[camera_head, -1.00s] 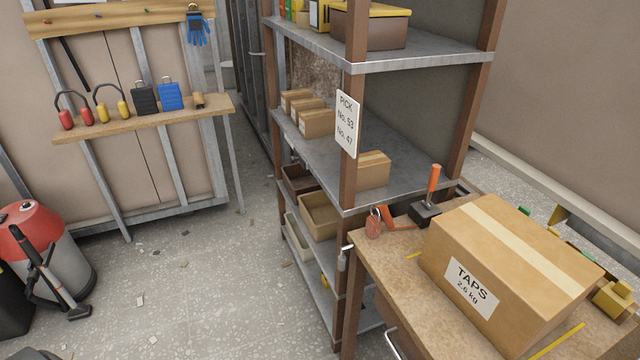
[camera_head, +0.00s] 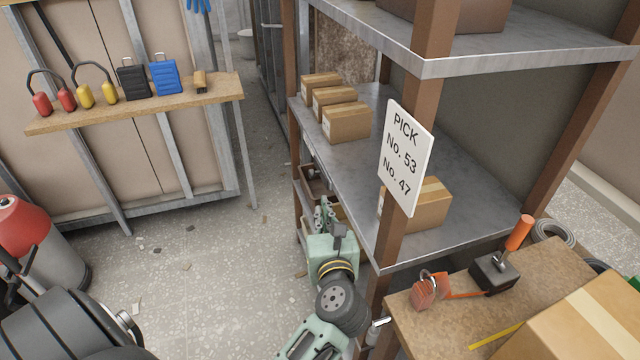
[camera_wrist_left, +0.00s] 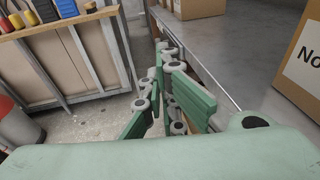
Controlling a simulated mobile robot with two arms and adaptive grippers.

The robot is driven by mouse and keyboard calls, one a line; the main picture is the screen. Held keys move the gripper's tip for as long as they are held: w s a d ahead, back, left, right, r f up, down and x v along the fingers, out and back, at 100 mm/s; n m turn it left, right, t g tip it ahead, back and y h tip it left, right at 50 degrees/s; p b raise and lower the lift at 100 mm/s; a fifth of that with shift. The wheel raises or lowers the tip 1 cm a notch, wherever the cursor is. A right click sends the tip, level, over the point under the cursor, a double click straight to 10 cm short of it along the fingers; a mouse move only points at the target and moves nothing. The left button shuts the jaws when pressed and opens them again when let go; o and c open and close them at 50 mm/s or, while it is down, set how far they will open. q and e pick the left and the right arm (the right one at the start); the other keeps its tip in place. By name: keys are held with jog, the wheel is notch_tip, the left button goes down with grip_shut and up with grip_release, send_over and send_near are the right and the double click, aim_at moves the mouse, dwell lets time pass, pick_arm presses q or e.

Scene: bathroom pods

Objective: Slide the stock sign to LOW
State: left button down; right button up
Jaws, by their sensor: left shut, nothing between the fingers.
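No sign reading LOW can be made out in either view. The only sign I can read is a white card (camera_head: 403,157) on the shelf's front post, marked PICK, No. 53, No. 47. My left gripper (camera_head: 322,212) is at the left front edge of the rack, beside the bins under the middle shelf. It is shut and empty. In the left wrist view its green fingers (camera_wrist_left: 170,75) are together, just left of the shelf edge. They hide part of what lies beyond. My right gripper is not in view.
The middle metal shelf (camera_head: 390,115) holds several cardboard boxes (camera_head: 346,122). A workbench (camera_head: 430,325) at lower right carries a padlock (camera_head: 424,291) and a large box (camera_head: 590,325). A red vacuum (camera_head: 30,235) stands left. The floor between is mostly open.

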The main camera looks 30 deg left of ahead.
aim_at(313, 176)
pick_arm(q)
jog(key=p+x, duration=0.1)
jog(key=x, duration=1.2)
jog(key=shift+r, duration=0.1)
jog(key=shift+w+a, duration=0.35)
jog(key=shift+w, duration=0.15)
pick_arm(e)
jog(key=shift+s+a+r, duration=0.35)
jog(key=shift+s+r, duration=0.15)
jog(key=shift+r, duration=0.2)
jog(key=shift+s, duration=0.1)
